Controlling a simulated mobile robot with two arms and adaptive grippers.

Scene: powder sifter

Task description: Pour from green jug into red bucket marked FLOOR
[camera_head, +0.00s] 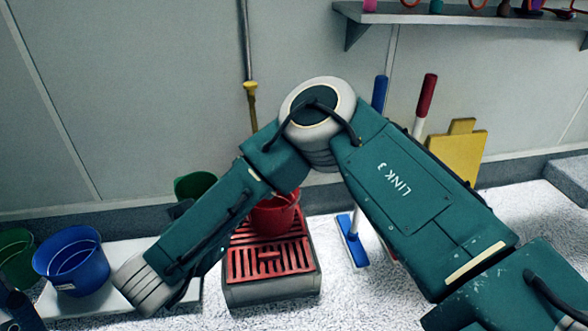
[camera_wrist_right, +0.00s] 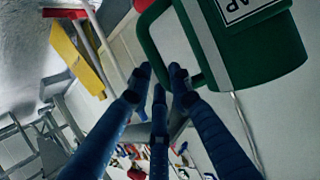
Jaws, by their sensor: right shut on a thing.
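The red bucket (camera_head: 275,213) stands upright on a red grate, partly covered by my right arm; its FLOOR mark does not show. The green jug (camera_head: 195,185) is mostly hidden behind my right forearm, to the left of the bucket. In the right wrist view the jug (camera_wrist_right: 265,62) fills the upper right, with a white label and a handle. My right gripper (camera_wrist_right: 160,85) is shut on the jug's handle. I cannot tell the jug's exact tilt. A dark blue shape at the lower left looks like part of my left gripper (camera_head: 22,308); its jaws are unclear.
The red grate (camera_head: 250,262) tops a grey base. A blue bucket (camera_head: 72,262) and a green bucket (camera_head: 15,260) stand at the left. A blue-headed brush (camera_head: 352,240) and a yellow shovel (camera_head: 458,150) lean along the wall. A shelf (camera_head: 470,17) hangs at the upper right.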

